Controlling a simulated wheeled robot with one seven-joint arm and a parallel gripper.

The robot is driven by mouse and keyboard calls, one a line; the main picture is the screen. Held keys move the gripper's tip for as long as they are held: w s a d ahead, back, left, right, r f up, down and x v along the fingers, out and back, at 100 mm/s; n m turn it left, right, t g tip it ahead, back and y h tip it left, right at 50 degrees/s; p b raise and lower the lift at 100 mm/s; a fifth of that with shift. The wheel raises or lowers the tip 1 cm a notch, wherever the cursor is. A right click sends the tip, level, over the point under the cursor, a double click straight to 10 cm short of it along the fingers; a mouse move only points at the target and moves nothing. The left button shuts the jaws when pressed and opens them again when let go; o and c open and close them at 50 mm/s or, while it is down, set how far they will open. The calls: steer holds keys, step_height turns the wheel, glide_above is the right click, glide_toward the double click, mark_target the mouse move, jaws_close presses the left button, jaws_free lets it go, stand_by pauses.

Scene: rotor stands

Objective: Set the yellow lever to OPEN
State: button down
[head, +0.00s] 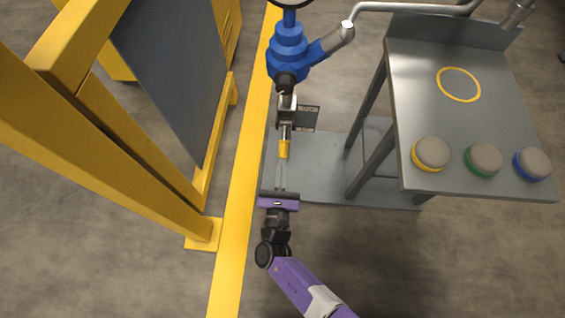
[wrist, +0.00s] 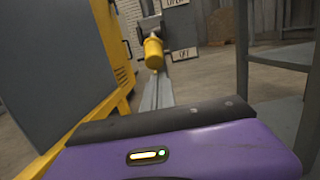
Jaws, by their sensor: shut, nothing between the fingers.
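The yellow lever grip (head: 284,149) sits at the end of a metal rod below the blue valve body (head: 288,50) in the head view. The lever points back toward my gripper. In the wrist view the yellow grip (wrist: 153,53) is straight ahead, just past my fingertips. My gripper (head: 282,164) is shut and empty, its fingers lined up with the grip's near end. I cannot tell whether they touch it. A lower label (wrist: 184,54) and an upper label (wrist: 174,3) show beside the lever; their words are hard to read.
A yellow frame (head: 110,130) with a dark panel (head: 175,75) stands at left. A grey table (head: 415,80) at right carries yellow (head: 431,154), green (head: 483,159) and blue (head: 532,163) buttons. A yellow floor line (head: 238,205) runs left of my arm.

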steer(key=shift+s+r+p, duration=0.15)
steer(key=shift+r+p, duration=0.2)
stand_by(0.3)
